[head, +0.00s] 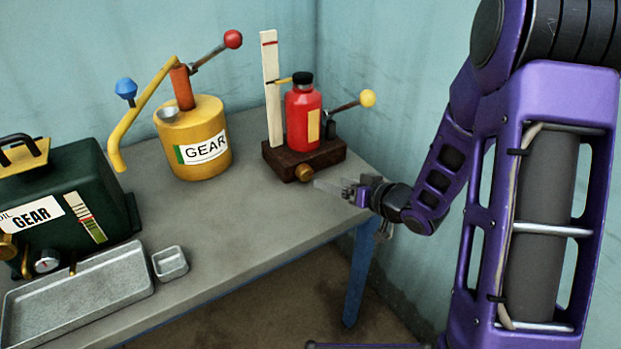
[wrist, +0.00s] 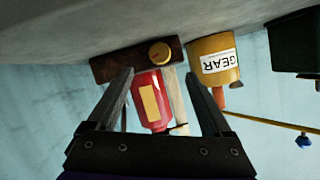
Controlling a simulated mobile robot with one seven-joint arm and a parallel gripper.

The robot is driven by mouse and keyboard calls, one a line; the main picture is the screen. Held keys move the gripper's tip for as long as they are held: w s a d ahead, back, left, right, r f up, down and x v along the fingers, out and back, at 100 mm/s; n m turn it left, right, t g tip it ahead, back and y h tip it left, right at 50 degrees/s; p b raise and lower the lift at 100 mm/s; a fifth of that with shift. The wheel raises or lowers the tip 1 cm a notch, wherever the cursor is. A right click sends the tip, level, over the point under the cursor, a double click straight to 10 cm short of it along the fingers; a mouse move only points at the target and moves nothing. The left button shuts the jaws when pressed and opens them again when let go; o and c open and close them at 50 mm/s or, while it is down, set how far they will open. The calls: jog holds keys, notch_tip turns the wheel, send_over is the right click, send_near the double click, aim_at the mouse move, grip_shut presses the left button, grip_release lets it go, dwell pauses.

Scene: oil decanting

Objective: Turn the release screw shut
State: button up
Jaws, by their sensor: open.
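The release screw, a round brass knob (head: 304,173), sits on the front face of the dark wooden base (head: 328,160) under a red bottle-shaped body (head: 303,120). In the wrist view the picture is upside down, and the knob (wrist: 160,52) shows ahead, between and beyond my fingertips. My gripper (head: 325,186) is open and empty, just right of and in front of the knob, with a visible gap to it. The red body (wrist: 152,100) shows between the fingers in the wrist view. Any mark on the knob is too small to read.
A yellow GEAR can (head: 190,140) with a pump handle and curved spout stands left of the base. A dark green GEAR box (head: 70,200), a grey tray (head: 85,300) and a small metal cup (head: 170,263) are farther left. The table front (head: 240,240) is clear.

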aim_at(307, 175)
jog(key=b+x, duration=0.1)
jog(key=x, duration=0.9)
jog(key=shift+a, duration=0.1)
grip_shut()
jog(key=n+t+h+b, duration=0.1)
jog(key=n+h, duration=0.1)
jog(key=n, duration=0.1)
jog(key=shift+s+a, duration=0.1)
jog(key=shift+a, duration=0.05)
jog(key=shift+n+t+h, duration=0.8)
jog(key=shift+n, duration=0.7)
